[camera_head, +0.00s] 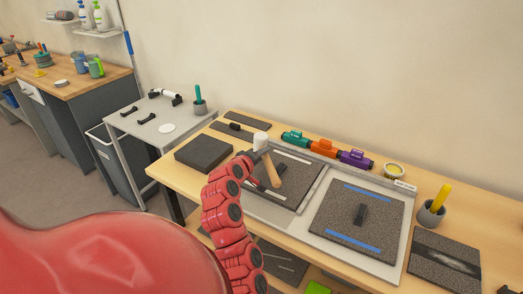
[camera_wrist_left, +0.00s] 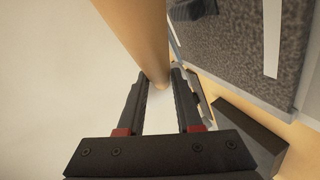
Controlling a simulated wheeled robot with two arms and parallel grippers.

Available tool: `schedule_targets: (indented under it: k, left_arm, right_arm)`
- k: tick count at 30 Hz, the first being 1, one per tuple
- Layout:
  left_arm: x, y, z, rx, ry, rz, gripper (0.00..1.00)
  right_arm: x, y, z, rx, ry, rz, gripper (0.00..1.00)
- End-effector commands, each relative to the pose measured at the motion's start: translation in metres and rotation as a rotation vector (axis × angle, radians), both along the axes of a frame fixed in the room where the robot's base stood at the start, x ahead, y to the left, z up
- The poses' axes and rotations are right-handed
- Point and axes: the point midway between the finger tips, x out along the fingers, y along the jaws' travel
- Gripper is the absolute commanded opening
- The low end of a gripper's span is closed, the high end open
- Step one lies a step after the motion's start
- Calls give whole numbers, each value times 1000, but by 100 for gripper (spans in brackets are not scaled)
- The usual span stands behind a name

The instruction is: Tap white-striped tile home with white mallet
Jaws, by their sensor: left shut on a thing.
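The mallet has a white head (camera_head: 260,141) and a pale wooden handle (camera_head: 271,172). My left gripper (camera_head: 254,172) is shut on the handle, which also fills the top middle of the left wrist view (camera_wrist_left: 145,35). The mallet is tilted, head up, in front of the dark speckled white-striped tile (camera_head: 298,178) in the head view. That tile lies in the left part of a grey tray (camera_head: 320,188). My gripper and the mallet hide part of it. One white stripe of the tile (camera_wrist_left: 271,40) shows in the left wrist view. My right gripper is not in view.
A blue-striped tile (camera_head: 376,215) with a black block (camera_head: 360,213) on it lies in the tray's right part. Green, orange and purple tools (camera_head: 324,148) stand along the back. A dark block (camera_head: 204,152) is at left, a grey cup (camera_head: 431,213) at right.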

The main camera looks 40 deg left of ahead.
Motion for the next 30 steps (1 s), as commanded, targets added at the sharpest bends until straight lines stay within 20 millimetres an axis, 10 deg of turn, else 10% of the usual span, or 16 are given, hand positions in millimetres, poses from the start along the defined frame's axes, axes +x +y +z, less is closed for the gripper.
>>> schedule_targets:
  k: [17,30]
  left_arm:
    - [1,-2,2,1,-3,0,0]
    - [17,-70,7,0,-2,-2,0]
  right_arm:
    - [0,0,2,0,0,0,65]
    - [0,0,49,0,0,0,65]
